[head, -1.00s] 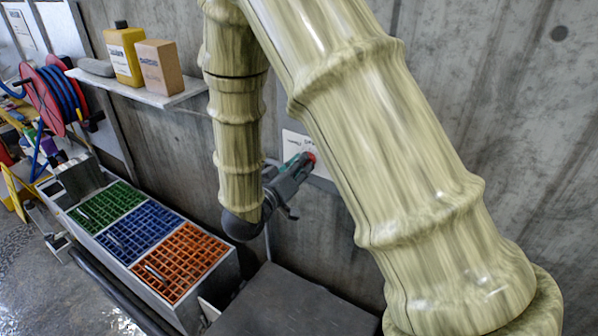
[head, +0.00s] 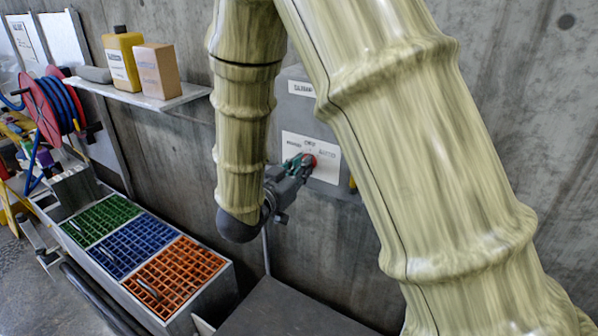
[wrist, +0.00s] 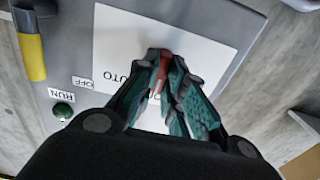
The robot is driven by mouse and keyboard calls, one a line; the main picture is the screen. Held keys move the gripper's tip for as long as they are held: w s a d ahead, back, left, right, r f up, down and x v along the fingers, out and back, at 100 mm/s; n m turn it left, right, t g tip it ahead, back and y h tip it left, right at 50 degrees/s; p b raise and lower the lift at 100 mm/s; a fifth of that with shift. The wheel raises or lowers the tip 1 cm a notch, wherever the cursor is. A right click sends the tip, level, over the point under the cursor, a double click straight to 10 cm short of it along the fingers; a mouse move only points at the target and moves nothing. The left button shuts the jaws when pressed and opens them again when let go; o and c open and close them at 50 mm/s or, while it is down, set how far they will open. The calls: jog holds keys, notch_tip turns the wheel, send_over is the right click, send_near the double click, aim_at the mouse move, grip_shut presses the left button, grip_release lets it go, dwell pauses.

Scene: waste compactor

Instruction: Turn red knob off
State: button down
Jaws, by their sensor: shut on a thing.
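The red knob (head: 309,161) is on a white label plate (head: 325,150) on a grey panel fixed to the concrete wall. In the wrist view the red knob (wrist: 161,73) shows between the fingertips. My gripper (head: 300,162), with teal finger pads, is at the panel and shut on the knob; the wrist view shows my gripper (wrist: 163,75) pinching it from both sides. The plate carries printed words, partly hidden by the fingers; "AUTO" is readable. The fingers cover much of the knob, so its exact setting is hard to read.
A green button (wrist: 62,110) and a yellow handle (wrist: 32,57) are on the panel near the knob. A shelf (head: 165,104) with a yellow jug (head: 123,60) and a box (head: 156,71) is at left. Colored grid bins (head: 172,275) stand below.

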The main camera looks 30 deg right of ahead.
jog(key=shift+d+r, duration=0.1)
jog(key=c, duration=1.5)
grip_release()
jog(key=shift+s+d, duration=0.1)
jog(key=shift+s, duration=0.05)
jog(key=shift+a, duration=0.2)
jog(key=v, duration=1.1)
jog(key=shift+a, duration=0.4)
jog(key=shift+s, duration=0.1)
